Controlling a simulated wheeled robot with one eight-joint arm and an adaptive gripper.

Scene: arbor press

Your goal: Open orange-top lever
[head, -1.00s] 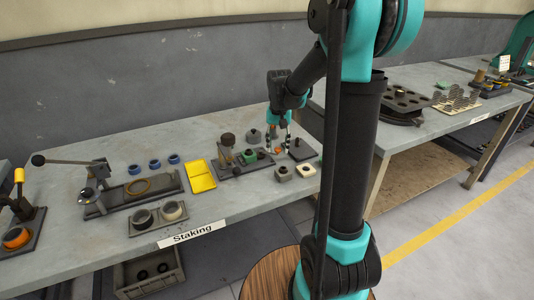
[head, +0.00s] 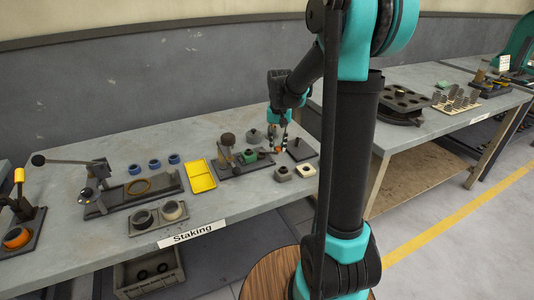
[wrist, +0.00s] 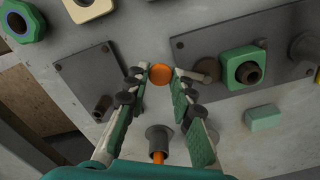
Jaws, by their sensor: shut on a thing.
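The orange round top (wrist: 160,74) of the lever sits between my fingertips in the wrist view. My gripper (wrist: 161,76) is shut on it, one finger on each side. In the head view my gripper (head: 278,147) reaches down over the table, and the orange top (head: 278,150) shows small between the fingers. A grey cylinder (wrist: 207,69) lies just right of the right finger, at the edge of a dark plate (wrist: 215,50).
A green block with a dark bushing (wrist: 246,70) is on the dark plate. Another dark plate with a short post (wrist: 103,107) is at the left. A dark collar with an orange stem (wrist: 159,145) is near the palm. A yellow tray (head: 201,177) stands left in the head view.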

